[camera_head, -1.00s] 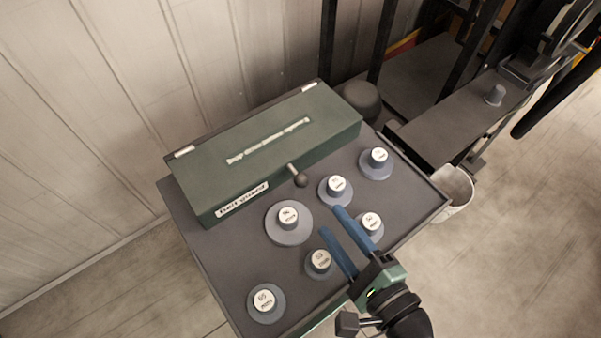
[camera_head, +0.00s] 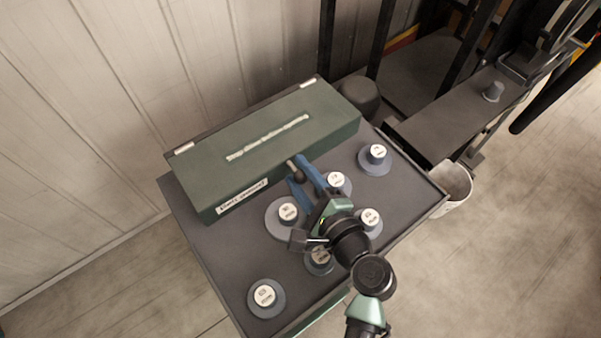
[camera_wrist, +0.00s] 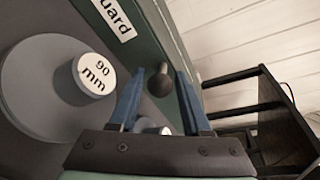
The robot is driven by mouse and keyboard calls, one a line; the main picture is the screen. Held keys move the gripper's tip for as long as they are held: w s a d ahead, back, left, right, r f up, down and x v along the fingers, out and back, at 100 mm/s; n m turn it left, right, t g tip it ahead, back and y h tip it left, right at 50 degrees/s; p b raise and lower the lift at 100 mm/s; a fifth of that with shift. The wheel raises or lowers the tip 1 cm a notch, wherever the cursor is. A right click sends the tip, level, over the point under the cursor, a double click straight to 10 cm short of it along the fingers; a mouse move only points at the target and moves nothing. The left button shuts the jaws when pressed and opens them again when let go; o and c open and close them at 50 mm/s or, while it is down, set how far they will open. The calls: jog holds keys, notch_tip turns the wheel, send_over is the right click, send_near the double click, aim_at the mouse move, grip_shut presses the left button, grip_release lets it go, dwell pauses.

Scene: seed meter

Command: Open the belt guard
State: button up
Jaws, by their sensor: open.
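The belt guard (camera_head: 270,150) is a long green box with a pale strip on its lid, lying closed at the back of the dark table. Its label (camera_head: 242,196) is on the front face and partly shows in the wrist view (camera_wrist: 114,16). A knob with a dark ball (camera_head: 296,171) sticks out from the front face. In the wrist view the ball (camera_wrist: 160,83) appears between the fingers. My gripper (camera_head: 303,172) is open, its blue fingers on either side of the knob. I cannot tell whether they touch it.
Several grey pulleys with round labels stand on the table (camera_head: 205,240), including a 90 mm one (camera_wrist: 35,90) close to my gripper. A pale bucket (camera_head: 455,190) is off the right edge. A corrugated wall (camera_head: 110,90) stands behind.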

grip_shut()
dwell(1.4)
